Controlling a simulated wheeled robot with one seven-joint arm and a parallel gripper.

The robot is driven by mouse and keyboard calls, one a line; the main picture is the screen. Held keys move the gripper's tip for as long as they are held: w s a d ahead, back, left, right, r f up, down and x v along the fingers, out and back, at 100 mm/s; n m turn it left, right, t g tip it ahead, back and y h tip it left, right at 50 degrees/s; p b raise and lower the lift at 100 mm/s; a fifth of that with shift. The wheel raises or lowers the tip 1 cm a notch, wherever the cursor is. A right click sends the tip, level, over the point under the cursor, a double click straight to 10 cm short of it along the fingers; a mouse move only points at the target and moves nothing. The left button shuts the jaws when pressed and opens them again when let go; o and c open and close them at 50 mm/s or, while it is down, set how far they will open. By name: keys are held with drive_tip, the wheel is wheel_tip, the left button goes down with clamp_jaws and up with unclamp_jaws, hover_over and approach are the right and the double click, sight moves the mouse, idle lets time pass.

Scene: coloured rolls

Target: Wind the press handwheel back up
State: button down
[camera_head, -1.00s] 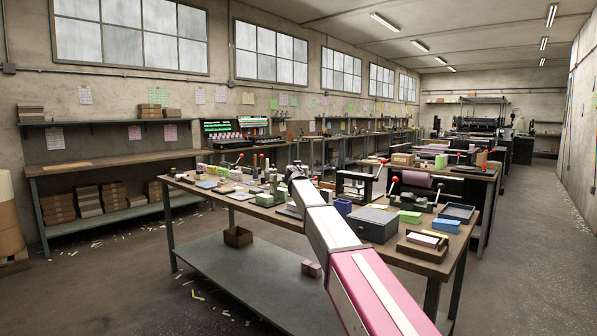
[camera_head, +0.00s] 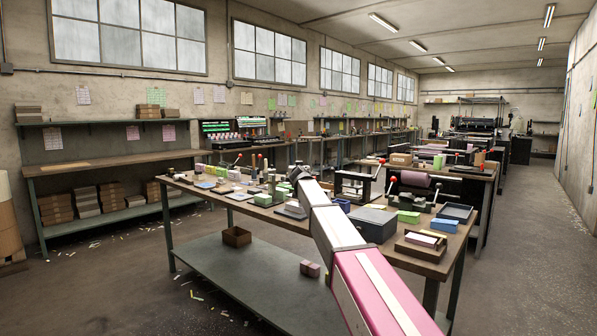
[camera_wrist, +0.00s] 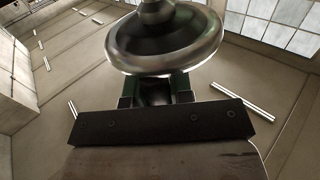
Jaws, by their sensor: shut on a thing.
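In the wrist view the handwheel (camera_wrist: 165,50) fills the top middle, a round metal rim with a dark hub, its rim smeared as if turning. My gripper (camera_wrist: 155,97) is just below it, its two fingers shut at the wheel's lower edge; the exact contact is hard to see. Dark green parts show between the fingers and the wheel. In the head view my arm reaches over the workbench (camera_head: 225,199), and its end hides the gripper and the wheel.
On the bench, a black frame (camera_head: 352,187) stands right of my arm, beside a dark grey box (camera_head: 372,226). A tray (camera_head: 421,243) lies near the right end. Small blocks and tools crowd the left part. The floor at right (camera_head: 530,230) is clear.

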drive_tip(key=c, duration=1)
unclamp_jaws()
drive_tip(key=s, duration=1)
drive_tip(key=shift+s+d, duration=0.35)
drive_tip(key=shift+d, duration=0.05)
